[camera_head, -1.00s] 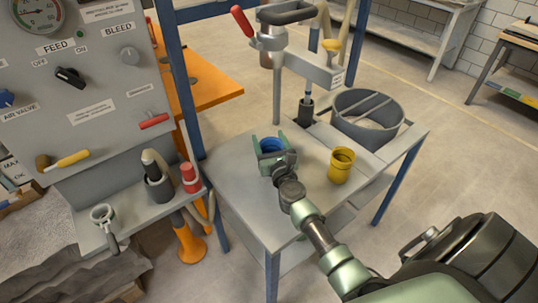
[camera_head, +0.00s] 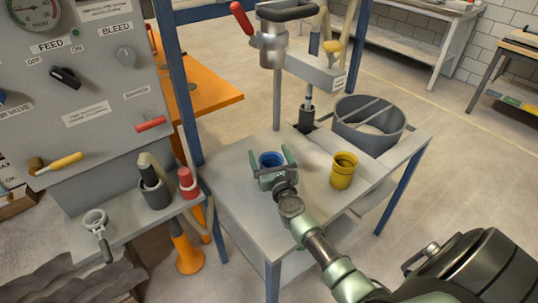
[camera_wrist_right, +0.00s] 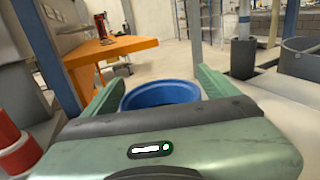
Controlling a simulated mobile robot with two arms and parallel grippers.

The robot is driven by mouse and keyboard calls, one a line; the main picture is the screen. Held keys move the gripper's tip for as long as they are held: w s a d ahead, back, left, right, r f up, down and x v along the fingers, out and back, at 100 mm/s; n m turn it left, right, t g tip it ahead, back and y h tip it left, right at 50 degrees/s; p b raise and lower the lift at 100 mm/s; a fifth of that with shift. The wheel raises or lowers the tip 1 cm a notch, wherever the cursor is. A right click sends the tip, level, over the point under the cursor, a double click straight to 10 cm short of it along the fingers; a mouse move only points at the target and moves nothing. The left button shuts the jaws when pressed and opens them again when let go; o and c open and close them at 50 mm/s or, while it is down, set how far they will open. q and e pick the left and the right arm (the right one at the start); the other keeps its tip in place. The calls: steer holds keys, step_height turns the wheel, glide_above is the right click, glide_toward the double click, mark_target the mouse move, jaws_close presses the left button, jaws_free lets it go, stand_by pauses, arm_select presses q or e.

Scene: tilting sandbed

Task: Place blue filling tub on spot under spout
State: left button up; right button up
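The blue tub (camera_head: 270,160) stands upright, as far as I can tell, on the grey metal table (camera_head: 235,200), left of the yellow tub (camera_head: 343,170). My right gripper (camera_head: 269,157) reaches in from the front with a finger on each side of the blue tub. The fingers look spread, with small gaps beside it. The right wrist view shows the blue tub (camera_wrist_right: 162,93) between the two green fingers; its lower part is hidden by the gripper body. A grey fixture (camera_head: 272,42) with a thin vertical pole rises behind the tub. I cannot make out a marked spot. My left gripper does not show.
A large grey round bin (camera_head: 368,125) and a dark cup (camera_head: 306,119) stand at the table's back. A control panel (camera_head: 90,90) and a shelf with a red bottle (camera_head: 188,182) are to the left. Table surface is clear between the tubs and at the front left.

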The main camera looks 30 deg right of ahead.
steer(key=shift+r, duration=0.2)
steer(key=v, duration=1.2)
